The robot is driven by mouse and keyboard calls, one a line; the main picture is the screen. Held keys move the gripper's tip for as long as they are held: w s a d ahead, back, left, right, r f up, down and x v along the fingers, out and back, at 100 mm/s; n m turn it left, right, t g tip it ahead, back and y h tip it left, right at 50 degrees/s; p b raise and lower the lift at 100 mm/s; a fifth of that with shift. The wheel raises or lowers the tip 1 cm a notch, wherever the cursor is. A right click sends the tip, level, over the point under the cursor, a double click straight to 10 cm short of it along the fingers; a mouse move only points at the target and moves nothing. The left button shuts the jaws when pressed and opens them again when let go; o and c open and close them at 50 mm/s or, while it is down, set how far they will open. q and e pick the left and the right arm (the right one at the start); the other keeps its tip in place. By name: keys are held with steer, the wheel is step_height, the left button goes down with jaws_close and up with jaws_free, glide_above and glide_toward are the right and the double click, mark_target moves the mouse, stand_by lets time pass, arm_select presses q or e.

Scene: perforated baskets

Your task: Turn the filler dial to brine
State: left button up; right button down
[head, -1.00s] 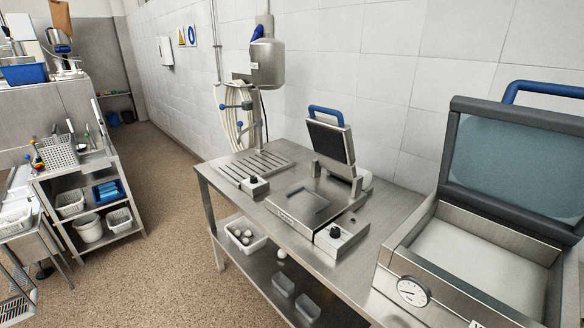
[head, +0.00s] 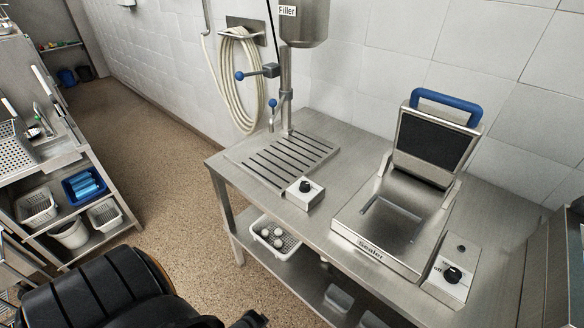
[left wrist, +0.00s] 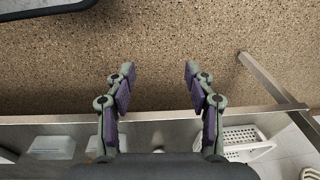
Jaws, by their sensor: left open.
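A small box with a black dial (head: 306,187) sits at the front edge of the steel table beside that plate. The dial's markings are too small to read. My left gripper (left wrist: 158,72) is open and empty in the left wrist view, its two fingers wide apart above the floor and a table edge. My black arm parts show at the bottom left of the head view. The right gripper is not in view.
The sealer (head: 385,225), with its lid raised, stands right of the filler, with its own dial box (head: 450,276). A white basket (head: 273,240) with several pale balls lies on the lower shelf. A coiled hose (head: 238,80) hangs behind. Open floor (head: 165,185) lies left of the table.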

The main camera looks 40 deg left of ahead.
arm_select(q)
steer(key=w+r+p, duration=0.3)
steer(key=w+r, duration=1.3)
steer(key=r, duration=0.5)
steer(key=shift+t, duration=0.4)
steer(key=w+r+p, duration=0.1)
steer(key=r, duration=0.5)
steer(key=w+r+p, duration=0.1)
steer(key=w+r, duration=0.1)
steer(key=r, duration=0.5)
steer(key=w+d+r+p, duration=0.1)
steer(key=r, duration=0.5)
steer(key=shift+w+r, duration=0.2)
steer(key=shift+r, duration=0.1)
steer(key=n+g+h, duration=0.1)
steer(key=n+g, duration=0.1)
glide_toward(305, 184)
step_height(305, 184, down, 9)
steer(key=shift+w+r+p, duration=0.1)
steer(key=shift+r+p, duration=0.1)
steer(key=shift+p, duration=0.95)
steer(key=shift+f, duration=0.35)
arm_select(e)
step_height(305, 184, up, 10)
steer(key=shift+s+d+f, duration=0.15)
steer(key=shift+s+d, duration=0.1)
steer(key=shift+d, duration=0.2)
